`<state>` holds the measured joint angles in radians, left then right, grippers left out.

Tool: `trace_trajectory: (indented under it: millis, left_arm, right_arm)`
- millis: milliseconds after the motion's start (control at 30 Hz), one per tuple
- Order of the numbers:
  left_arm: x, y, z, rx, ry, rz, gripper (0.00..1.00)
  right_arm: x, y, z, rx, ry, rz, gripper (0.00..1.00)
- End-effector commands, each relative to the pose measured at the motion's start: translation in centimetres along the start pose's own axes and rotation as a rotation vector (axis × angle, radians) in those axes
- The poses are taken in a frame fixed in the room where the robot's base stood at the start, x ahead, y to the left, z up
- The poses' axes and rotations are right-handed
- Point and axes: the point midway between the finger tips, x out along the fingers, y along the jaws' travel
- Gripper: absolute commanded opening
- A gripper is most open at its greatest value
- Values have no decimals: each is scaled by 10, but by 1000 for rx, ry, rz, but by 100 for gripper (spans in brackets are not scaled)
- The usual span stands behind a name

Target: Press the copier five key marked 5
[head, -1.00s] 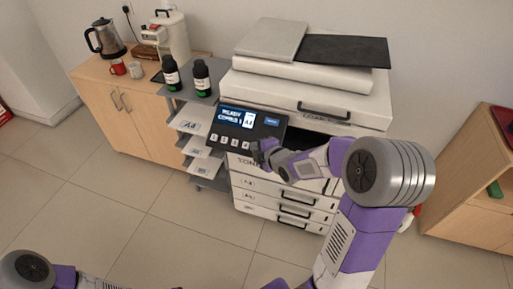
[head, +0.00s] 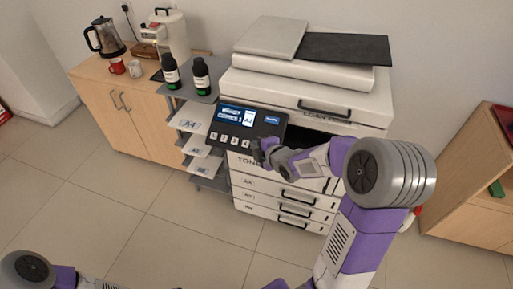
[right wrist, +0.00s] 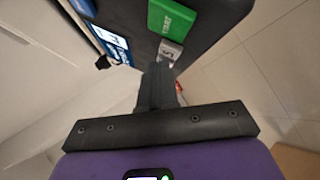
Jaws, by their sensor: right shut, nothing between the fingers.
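The copier (head: 300,92) stands against the wall with a dark tilted control panel (head: 270,130) at its front left. The panel has a lit screen (head: 236,117) and a row of pale number keys (head: 224,140). My right gripper (head: 257,150) is shut and empty at the right end of this row and hides the key there. In the right wrist view, the closed fingers (right wrist: 161,82) point at a grey key (right wrist: 170,53), which looks like the 5, beside the green START key (right wrist: 171,18). The tips are very close to it; I cannot tell whether they touch.
Dark bottles (head: 201,77) stand on a grey shelf left of the copier, above paper trays (head: 190,122). A wooden cabinet (head: 140,100) with a kettle (head: 105,38) and mugs is farther left. Another wooden unit (head: 470,185) is at right. The floor in front is clear.

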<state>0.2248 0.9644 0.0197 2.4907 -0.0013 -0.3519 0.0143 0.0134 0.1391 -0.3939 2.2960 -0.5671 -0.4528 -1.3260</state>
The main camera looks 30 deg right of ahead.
Motion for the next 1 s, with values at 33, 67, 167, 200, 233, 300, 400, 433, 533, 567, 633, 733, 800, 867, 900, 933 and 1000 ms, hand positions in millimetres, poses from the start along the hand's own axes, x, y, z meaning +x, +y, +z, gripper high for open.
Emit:
trace_trajectory:
  millis: [33,67,167,200,233,300,400,433,533,567,633,733,800,867,900,933,1000]
  left_arm:
    - [2,-1,0,0,0,0,32]
    - [1,0,0,0,0,0,32]
    - [1,0,0,0,0,0,32]
    - [1,0,0,0,0,0,32]
    - [1,0,0,0,0,0,32]
    - [1,0,0,0,0,0,32]
    - [1,0,0,0,0,0,32]
    - [1,0,0,0,0,0,32]
    - [2,-1,0,0,0,0,32]
    - [3,-1,0,0,0,0,32]
    - [4,-1,0,0,0,0,32]
    - [5,-2,0,0,0,0,32]
    - [6,-2,0,0,0,0,32]
    - [6,-2,0,0,0,0,32]
    - [7,-2,0,0,0,0,32]
    - [7,-3,0,0,0,0,32]
    - [8,-3,0,0,0,0,32]
  right_arm:
    - [1,-1,0,0,0,1,0]
    - [1,0,0,1,0,1,0]
    - [0,0,0,1,0,0,0]
    - [0,0,0,1,0,0,0]
    - [0,0,0,1,0,0,0]
    - [0,0,0,1,0,0,0]
    - [1,0,1,1,0,0,0]
    - [1,0,1,1,0,0,0]
    - [2,-1,1,2,0,0,0]
    - [2,-1,1,2,0,0,0]
    - [2,-2,2,2,0,0,0]
    - [3,-3,2,2,0,0,0]
    - [4,-3,3,2,0,0,0]
    - [4,-3,3,2,0,0,0]
    - [5,-4,3,1,0,0,0]
    - [5,-4,4,1,0,0,0]
    - [5,-4,4,1,0,0,0]
